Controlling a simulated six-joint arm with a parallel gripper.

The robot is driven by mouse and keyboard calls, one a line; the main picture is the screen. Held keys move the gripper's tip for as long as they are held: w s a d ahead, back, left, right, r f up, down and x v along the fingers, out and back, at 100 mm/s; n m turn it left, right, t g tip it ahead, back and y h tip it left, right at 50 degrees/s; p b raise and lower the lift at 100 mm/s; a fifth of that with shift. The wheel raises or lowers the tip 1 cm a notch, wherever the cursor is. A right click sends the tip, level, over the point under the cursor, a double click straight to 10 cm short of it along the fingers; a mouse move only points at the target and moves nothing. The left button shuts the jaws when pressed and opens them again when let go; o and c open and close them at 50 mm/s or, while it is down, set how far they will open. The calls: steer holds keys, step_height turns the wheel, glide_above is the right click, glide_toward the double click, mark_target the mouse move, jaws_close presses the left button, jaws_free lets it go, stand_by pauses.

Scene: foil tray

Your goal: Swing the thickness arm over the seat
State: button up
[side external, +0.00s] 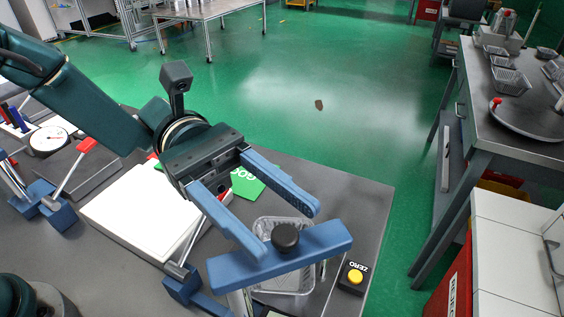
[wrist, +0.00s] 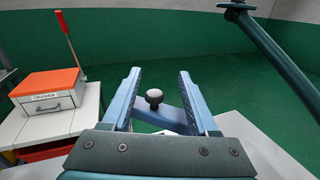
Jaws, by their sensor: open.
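The blue thickness arm (side external: 322,246) is a flat bar with a black knob (side external: 285,237) on top, in the front middle of the side view. A clear ribbed tray (side external: 292,281) is partly hidden beneath it; I cannot make out a seat there. My gripper (side external: 289,231) has two blue fingers, open and empty, with the knob seen between their tips. In the wrist view, the knob (wrist: 154,96) shows between the fingers (wrist: 160,72), nearer the left one, with the blue arm (wrist: 168,118) below. Whether the fingers are level with the knob or above it, I cannot tell.
A box with a yellow button marked ZERO (side external: 353,278) is right of the arm. White boards (side external: 135,212), a green card (side external: 247,184), a red-ended lever (side external: 72,172) and a dial (side external: 48,141) lie left. A crusher box (wrist: 48,92) with a red lever shows in the wrist view.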

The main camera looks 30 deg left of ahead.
mark_target(293, 245)
steer(key=shift+w+f, duration=0.2)
steer(key=shift+f, duration=0.4)
steer(key=shift+w+f, duration=0.15)
steer(key=shift+f, duration=0.45)
steer(key=shift+x, duration=2.4)
jaws_close()
steer(key=shift+s, duration=0.1)
